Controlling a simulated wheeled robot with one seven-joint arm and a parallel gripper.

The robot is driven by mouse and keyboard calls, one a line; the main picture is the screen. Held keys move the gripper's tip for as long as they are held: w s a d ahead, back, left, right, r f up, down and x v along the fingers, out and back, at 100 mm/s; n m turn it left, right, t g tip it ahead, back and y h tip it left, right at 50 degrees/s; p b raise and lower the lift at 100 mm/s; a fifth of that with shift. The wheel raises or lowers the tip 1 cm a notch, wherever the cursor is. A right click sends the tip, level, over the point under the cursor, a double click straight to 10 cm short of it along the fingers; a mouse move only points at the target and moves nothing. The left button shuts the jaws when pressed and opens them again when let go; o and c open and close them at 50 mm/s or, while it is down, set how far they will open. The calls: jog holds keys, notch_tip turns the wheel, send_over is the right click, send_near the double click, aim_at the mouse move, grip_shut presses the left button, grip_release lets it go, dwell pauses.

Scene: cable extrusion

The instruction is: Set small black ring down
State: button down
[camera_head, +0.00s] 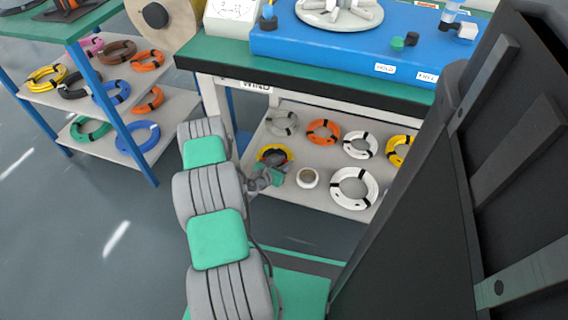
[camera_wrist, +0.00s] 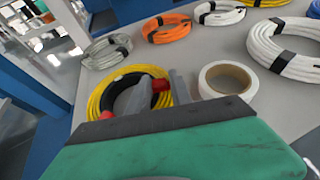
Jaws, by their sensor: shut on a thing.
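The small black ring (camera_wrist: 122,80) shows in the wrist view within the outline of a larger yellow coil (camera_wrist: 97,92). My gripper (camera_wrist: 150,95) is shut on the black ring, and its grey fingers hide part of it. I cannot tell whether the ring touches the yellow coil or hangs just above it. In the head view my gripper (camera_head: 268,172) reaches in over the lower shelf (camera_head: 318,198), in front of the yellow coil (camera_head: 289,153). The black ring (camera_head: 271,154) is mostly hidden there.
A white tape roll (camera_head: 307,178) stands close right of my gripper. A large white coil (camera_head: 354,188), grey coil (camera_head: 283,123), orange coil (camera_head: 324,132) and smaller white coil (camera_head: 360,145) lie around it. The green tabletop (camera_head: 225,55) overhangs the shelf. A coil rack stands left.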

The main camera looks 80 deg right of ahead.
jog(key=c, duration=1.2)
grip_release()
jog(key=shift+f, duration=0.1)
jog(key=shift+o, duration=0.2)
jog(key=shift+w+a+r+p, duration=0.15)
jog(key=shift+a+r+p, duration=0.15)
jog(key=shift+r+p, duration=0.05)
jog(key=p+v, duration=0.3)
jog(key=v, duration=0.8)
jog(key=shift+w+a+p, duration=0.1)
jog(key=shift+p, duration=0.2)
